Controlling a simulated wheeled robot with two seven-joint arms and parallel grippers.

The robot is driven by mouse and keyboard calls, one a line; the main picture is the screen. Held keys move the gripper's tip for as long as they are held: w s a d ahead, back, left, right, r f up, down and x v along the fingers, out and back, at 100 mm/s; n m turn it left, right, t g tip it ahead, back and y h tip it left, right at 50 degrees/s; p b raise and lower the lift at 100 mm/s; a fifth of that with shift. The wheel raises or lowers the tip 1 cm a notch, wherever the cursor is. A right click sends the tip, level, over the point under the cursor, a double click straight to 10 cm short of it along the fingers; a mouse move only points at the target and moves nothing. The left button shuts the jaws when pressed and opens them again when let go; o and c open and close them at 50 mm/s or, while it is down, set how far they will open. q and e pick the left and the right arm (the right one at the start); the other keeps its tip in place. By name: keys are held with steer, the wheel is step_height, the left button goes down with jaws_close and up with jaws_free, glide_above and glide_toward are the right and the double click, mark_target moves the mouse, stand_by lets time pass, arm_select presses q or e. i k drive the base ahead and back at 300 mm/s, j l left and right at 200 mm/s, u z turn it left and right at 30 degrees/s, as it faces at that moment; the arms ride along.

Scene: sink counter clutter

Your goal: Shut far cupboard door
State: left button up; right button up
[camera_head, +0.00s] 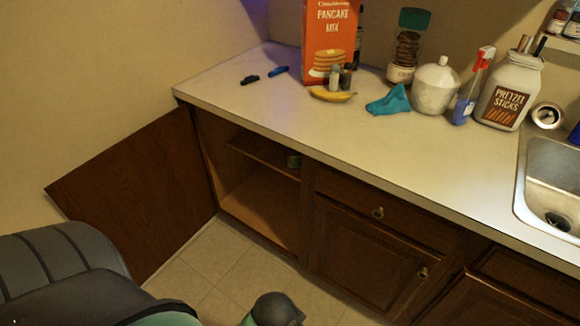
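The far cupboard door (135,190) is a dark brown wooden panel, swung wide open to the left of its cupboard, close to the wall. The open cupboard (262,205) shows a shelf (265,155) and a bare floor inside, with a small can-like item (294,161) at the shelf's right. My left arm shows as a large dark grey part at the lower left, in front of the door's lower left area. Another rounded dark part of mine with teal shows at the bottom middle. Neither gripper's fingers are in view.
The pale counter (300,115) above carries a pancake mix box (330,40), a banana (332,95), a blue cloth (388,101), jars and a spray bottle (468,95). A sink (552,180) is at right. The closed neighbouring cupboard door (365,255) has a knob. Tiled floor (225,270) shows clear.

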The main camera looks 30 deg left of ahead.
mark_target(150, 193)
steer(key=k+u, duration=0.15)
steer(key=u, duration=1.35)
